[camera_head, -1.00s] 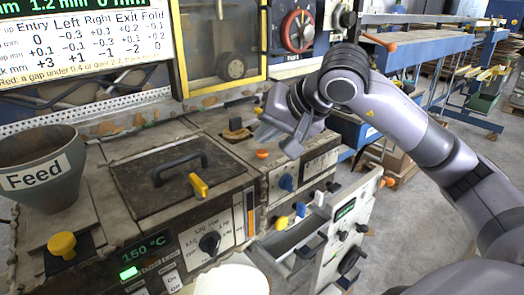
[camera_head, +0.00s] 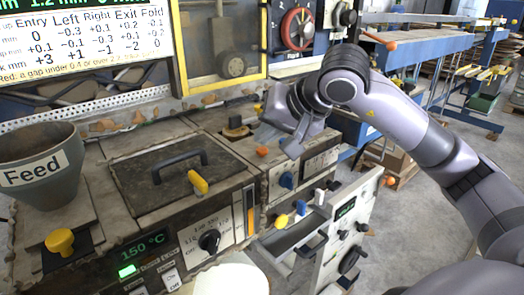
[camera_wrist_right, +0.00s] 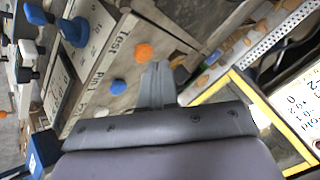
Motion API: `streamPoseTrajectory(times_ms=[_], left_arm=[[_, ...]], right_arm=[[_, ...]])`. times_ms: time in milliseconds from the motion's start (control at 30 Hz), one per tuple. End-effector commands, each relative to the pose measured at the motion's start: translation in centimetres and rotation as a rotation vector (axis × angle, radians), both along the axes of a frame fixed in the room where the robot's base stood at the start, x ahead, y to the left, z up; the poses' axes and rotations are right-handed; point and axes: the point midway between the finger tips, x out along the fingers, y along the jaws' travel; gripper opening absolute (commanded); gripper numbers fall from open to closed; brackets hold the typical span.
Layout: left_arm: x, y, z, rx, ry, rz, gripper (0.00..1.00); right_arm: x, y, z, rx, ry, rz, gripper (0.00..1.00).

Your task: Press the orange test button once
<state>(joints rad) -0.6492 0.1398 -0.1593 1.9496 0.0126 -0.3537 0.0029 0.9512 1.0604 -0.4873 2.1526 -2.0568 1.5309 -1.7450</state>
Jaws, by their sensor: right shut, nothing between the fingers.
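The orange test button (camera_head: 262,151) is a small round knob on top of the machine's right-hand section. It also shows in the right wrist view (camera_wrist_right: 144,51), on a panel lettered "Test". My right gripper (camera_head: 266,134) is just behind the button in the head view, with its body to the right. In the right wrist view its pale fingers (camera_wrist_right: 157,70) are together and empty, with their tips just short of the button's image. Whether they touch the button cannot be told, but a gap appears between them. My left gripper is not in view.
A black-handled lid with a yellow latch (camera_head: 198,183) lies to the left, with the Feed hopper (camera_head: 45,165) beyond. A yellow-framed guard (camera_head: 222,80) stands behind.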

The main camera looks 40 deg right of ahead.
Motion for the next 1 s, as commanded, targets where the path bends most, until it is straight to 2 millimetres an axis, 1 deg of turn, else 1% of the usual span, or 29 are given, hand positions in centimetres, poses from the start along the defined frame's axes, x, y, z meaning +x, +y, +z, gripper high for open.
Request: streamPoseTrajectory(times_ms=[33,400,1000], left_arm=[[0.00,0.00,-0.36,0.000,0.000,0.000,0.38],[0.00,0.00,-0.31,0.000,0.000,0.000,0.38],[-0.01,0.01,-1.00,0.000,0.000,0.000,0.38]], right_arm=[[0.00,-0.03,-0.33,0.000,0.000,0.000,0.00],[0.00,-0.01,-0.26,0.001,0.000,-0.001,0.00],[0.01,-0.01,-0.97,0.000,0.000,0.000,0.00]])
